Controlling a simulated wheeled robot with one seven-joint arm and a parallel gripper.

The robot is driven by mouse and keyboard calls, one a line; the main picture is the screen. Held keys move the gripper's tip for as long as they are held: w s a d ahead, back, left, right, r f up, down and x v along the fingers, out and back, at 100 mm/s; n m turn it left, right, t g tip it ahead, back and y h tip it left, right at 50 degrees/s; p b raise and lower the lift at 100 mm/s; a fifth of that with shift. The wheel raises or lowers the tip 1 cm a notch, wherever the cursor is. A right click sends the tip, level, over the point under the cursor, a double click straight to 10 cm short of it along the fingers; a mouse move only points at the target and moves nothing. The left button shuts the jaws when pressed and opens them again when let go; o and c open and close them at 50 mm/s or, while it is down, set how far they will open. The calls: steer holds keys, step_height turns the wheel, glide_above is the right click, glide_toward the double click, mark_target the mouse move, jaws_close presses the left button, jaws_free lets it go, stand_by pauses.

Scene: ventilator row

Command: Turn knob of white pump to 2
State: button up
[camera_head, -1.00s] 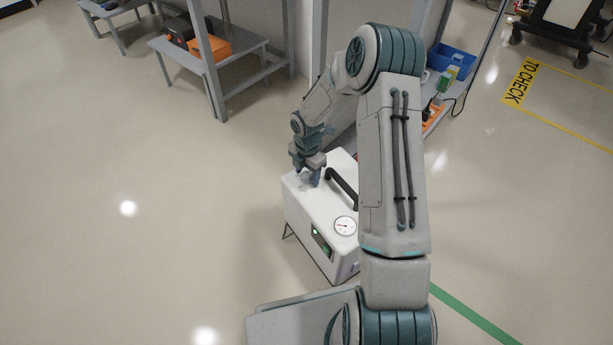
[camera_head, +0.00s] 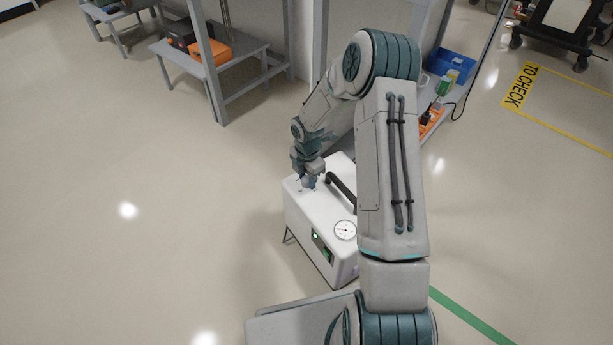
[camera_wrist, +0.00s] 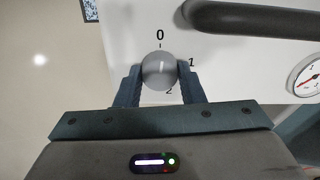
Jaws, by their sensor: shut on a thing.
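The white pump (camera_head: 315,222) stands on the floor, its top facing up. In the wrist view its top (camera_wrist: 120,45) carries a round grey knob (camera_wrist: 160,72) with printed marks 0 above, 1 to the right and 2 at the lower right. A pale line on the knob appears to run toward the 0, but it is small. My gripper (camera_wrist: 160,85) is shut on the knob, one finger on its left and one on its right. In the head view my gripper (camera_head: 308,182) is at the pump's top, hiding the knob.
A black handle (camera_head: 342,190) lies along the pump's top near my gripper, also in the wrist view (camera_wrist: 250,20). A round gauge (camera_head: 345,230) is on the same top. A grey shelf stands behind. Floor at left is clear.

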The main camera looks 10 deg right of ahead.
steer(key=m+p, duration=0.1)
steer(key=m, duration=0.3)
steer(key=shift+s+r+p, duration=0.1)
steer(key=shift+p, duration=0.3)
steer(key=m+p, duration=0.1)
steer(key=m, duration=0.3)
steer(key=shift+d, duration=0.1)
steer(key=m+p, duration=0.1)
steer(key=m, duration=0.7)
steer(key=shift+s, duration=0.1)
steer(key=m+p, duration=0.1)
steer(key=m, duration=0.6)
steer(key=m+p, duration=0.1)
steer(key=m, duration=0.3)
steer(key=shift+m+p, duration=0.4)
steer(key=shift+m, duration=1.4)
steer(key=shift+f, duration=0.2)
